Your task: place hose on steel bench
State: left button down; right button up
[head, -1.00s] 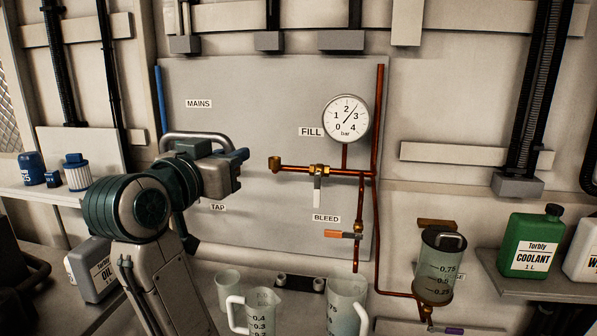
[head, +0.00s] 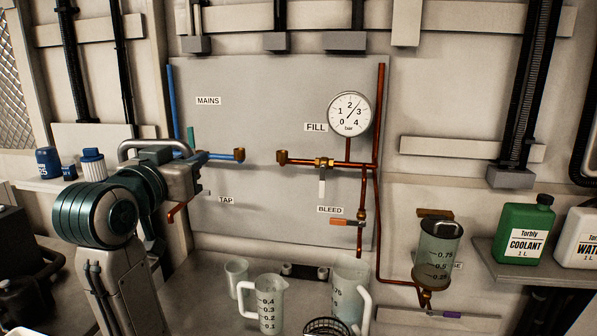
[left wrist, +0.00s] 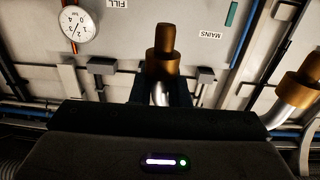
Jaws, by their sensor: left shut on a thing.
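My left gripper (head: 188,178) is shut on the hose (head: 153,144), a silver-grey hose that arcs above the jaws in the head view. In the left wrist view, one brass end fitting of the hose (left wrist: 164,66) stands between the dark fingers. A second brass fitting on a silver piece shows at the right edge of that view. The grey bench (head: 205,285) lies below and in front of the wall panel, with the gripper held above it. My right gripper is not in view.
The blue mains pipe (head: 215,156) and copper fill pipe (head: 300,161) have facing brass ends with a gap between. Clear jugs (head: 268,305) (head: 347,295), a cup (head: 236,275) and a dark wire basket (head: 328,327) stand on the bench. A pressure gauge (head: 349,114) is on the panel.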

pick_arm(q)
jog(key=s+a+r+n+y, duration=0.1)
jog(key=a+n+y, duration=0.3)
jog(key=a, duration=0.7)
jog(key=s+a+r+n+y, duration=0.15)
jog(key=a+y, duration=0.35)
jog(key=a, duration=0.7)
jog(key=w+d+f+m+h, duration=0.1)
jog(key=d+f+m+h, duration=0.15)
jog(key=f, duration=0.85)
jog(key=w+d+f+m+h, duration=0.1)
jog(key=d+f+h, duration=0.25)
jog(key=f, duration=0.85)
jog(key=s+d+f+m+h, duration=0.2)
jog(key=s+d+f+h, duration=0.1)
jog(key=s+f, duration=0.55)
jog(key=s+d+f+m+h, duration=0.1)
jog(key=s+d+f+h, duration=0.3)
jog(key=f, duration=0.7)
jog(key=s+d+n+y, duration=0.1)
jog(key=d+n+y, duration=0.2)
jog(key=d+y, duration=0.5)
jog(key=shift+s+n, duration=0.2)
jog(key=shift+n, duration=0.1)
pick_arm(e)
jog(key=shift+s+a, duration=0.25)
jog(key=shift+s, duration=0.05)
